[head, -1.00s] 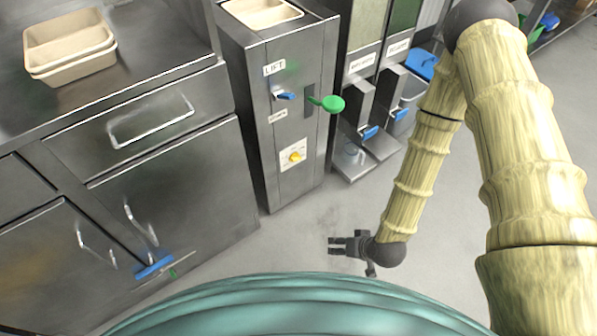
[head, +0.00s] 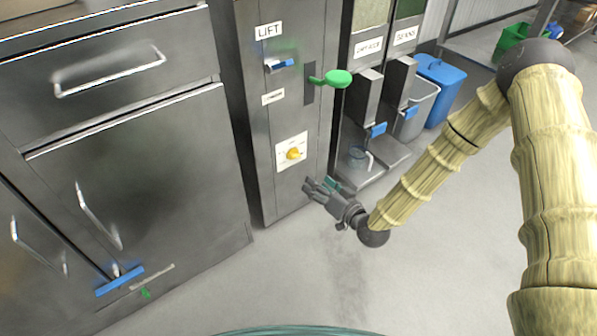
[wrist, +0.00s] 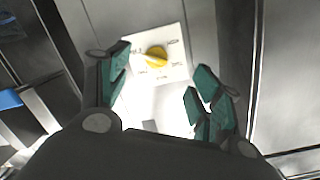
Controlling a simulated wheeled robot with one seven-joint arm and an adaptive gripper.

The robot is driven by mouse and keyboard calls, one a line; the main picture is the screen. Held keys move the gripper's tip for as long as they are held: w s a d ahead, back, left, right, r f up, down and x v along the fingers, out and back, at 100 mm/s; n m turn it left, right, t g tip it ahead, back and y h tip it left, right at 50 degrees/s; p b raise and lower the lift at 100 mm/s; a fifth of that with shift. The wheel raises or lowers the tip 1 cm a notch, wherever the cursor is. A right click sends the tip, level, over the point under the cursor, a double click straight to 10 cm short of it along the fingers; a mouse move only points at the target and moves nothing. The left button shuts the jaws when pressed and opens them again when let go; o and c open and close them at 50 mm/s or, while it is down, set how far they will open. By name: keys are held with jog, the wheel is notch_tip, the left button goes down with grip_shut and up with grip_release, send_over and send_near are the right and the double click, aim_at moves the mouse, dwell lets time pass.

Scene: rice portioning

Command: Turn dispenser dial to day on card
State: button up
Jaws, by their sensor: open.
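The yellow dial (head: 293,153) sits on a white plate (head: 284,163) low on the front of the steel cabinet labelled LIFT (head: 268,31). My gripper (head: 315,187) is open and empty, a little below and to the right of the dial in the head view. In the wrist view, the dial (wrist: 156,56) shows beyond and between the spread teal-padded fingers (wrist: 158,85), apart from them. The plate (wrist: 176,70) has small markings around the dial, too small to read. No card with a day on it can be made out.
A green lever (head: 337,78) and a blue handle (head: 280,65) stick out above the dial. Dispensers with blue levers (head: 378,129) stand to the right, beside a blue bin (head: 440,85). Steel drawers (head: 130,170) are at left.

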aim_at(297, 157)
jog(key=shift+t+y, duration=0.5)
jog(key=shift+t, duration=0.2)
jog(key=shift+w+d+r+b+x, duration=0.1)
jog(key=shift+w+d+b+x, duration=0.1)
jog(key=shift+b+x, duration=1.45)
jog(key=shift+w+d+r+b+x, duration=0.15)
jog(key=shift+b+x, duration=0.35)
jog(key=shift+x, duration=2.15)
jog(key=shift+w+d+r+b+x, duration=0.1)
jog(key=shift+d+b+x, duration=0.15)
jog(key=shift+b+x, duration=1.35)
jog(key=shift+w+a+p, duration=0.3)
jog(key=shift+w+p, duration=0.15)
jog(key=shift+p, duration=0.05)
jog(key=shift+c, duration=0.4)
jog(key=c, duration=0.9)
